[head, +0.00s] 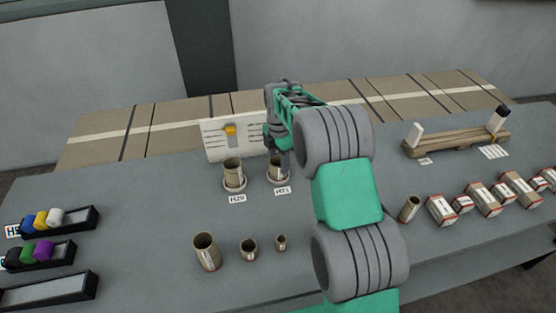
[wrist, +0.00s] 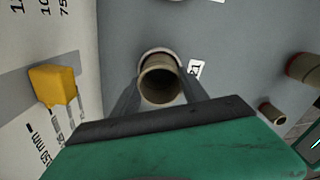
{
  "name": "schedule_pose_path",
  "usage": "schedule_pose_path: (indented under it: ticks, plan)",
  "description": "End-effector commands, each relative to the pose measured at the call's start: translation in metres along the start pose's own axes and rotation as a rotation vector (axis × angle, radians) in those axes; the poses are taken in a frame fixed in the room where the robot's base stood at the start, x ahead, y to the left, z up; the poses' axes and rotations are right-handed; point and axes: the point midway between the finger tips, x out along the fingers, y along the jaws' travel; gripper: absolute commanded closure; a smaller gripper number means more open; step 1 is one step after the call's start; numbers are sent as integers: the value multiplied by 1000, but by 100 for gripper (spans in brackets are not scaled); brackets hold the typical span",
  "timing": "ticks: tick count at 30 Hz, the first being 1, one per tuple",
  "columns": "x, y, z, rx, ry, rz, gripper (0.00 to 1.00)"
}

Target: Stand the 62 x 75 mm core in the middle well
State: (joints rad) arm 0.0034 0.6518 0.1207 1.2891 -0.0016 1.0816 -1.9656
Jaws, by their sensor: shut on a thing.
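My gripper (wrist: 158,92) is shut on a brown cardboard core (wrist: 160,82), with one finger on each side of it. The core is upright, its open mouth facing the wrist camera. It also shows in the head view (head: 276,174), below my gripper (head: 279,157). A pale ring-shaped well (wrist: 150,53) shows around the core's far end; whether the core rests on its floor cannot be told. Another core (head: 233,170) stands in the well to the left (head: 235,187). My arm hides the area to the right, so any further well there is out of sight.
A white gauge board with a yellow slider (head: 230,130) stands close behind the wells. Several loose cores stand in front, including a wide one (head: 206,251). Boxes (head: 441,209) line the right, and a wooden stand (head: 456,145) is behind them. Black trays (head: 60,222) are left.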

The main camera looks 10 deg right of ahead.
Motion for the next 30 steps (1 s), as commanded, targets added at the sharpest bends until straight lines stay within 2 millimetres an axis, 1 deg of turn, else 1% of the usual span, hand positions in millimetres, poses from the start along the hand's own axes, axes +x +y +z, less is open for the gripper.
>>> schedule_pose_path:
  ticks: [8,17,18,27,30]
  plan:
    - [0,0,0,0,0,1,88]
    - [4,0,0,0,-1,1,88]
    - [4,0,0,0,-1,2,48]
    - [3,0,0,0,0,1,23]
    - [3,0,0,0,0,1,23]
